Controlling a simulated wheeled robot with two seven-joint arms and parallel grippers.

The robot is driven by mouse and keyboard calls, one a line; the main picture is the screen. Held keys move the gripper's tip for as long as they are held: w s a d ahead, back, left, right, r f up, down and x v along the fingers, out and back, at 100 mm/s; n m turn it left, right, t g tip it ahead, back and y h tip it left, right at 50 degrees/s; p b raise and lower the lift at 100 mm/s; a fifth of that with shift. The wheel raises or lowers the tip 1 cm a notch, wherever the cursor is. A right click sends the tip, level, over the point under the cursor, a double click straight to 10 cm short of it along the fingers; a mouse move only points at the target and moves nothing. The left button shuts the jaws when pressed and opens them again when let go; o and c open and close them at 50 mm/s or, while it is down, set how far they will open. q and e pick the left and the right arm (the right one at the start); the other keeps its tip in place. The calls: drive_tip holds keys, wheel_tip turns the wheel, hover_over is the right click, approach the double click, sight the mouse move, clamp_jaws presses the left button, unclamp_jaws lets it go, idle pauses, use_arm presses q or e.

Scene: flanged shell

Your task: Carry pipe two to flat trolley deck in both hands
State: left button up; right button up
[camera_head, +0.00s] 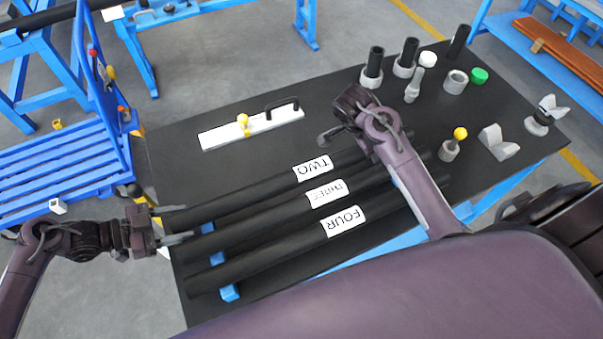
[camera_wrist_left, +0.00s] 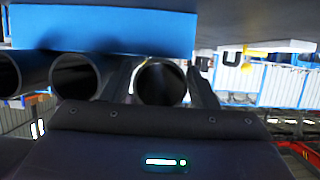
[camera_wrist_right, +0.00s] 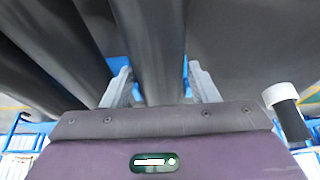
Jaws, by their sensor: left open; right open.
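Pipe two (camera_head: 250,192) is a long black pipe labelled TWO, lying on the dark table, the farthest of three parallel pipes. My left gripper (camera_head: 176,223) is open at its left end. In the left wrist view the round end of pipe two (camera_wrist_left: 161,80) shows between the spread fingers (camera_wrist_left: 161,88). My right gripper (camera_wrist_right: 162,85) is open, with pipe two (camera_wrist_right: 153,45) between its fingers in the right wrist view. In the head view my right arm hides part of the pipe. Contact cannot be told. A blue slatted trolley deck (camera_head: 50,178) stands at the left.
Pipes three (camera_head: 250,217) and four (camera_head: 270,258) lie beside pipe two on blue supports (camera_head: 229,292). A white plate (camera_head: 250,129) with a black handle lies beyond them. Several grey fittings and a green cap (camera_head: 479,75) stand at the table's right. Floor separates table and trolley.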

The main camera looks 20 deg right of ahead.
use_arm(q)
drive_tip(key=shift+c, duration=0.2)
use_arm(e)
drive_tip(key=shift+c, duration=0.2)
use_arm(q)
clamp_jaws()
use_arm(e)
clamp_jaws()
drive_tip(key=shift+r, duration=0.1)
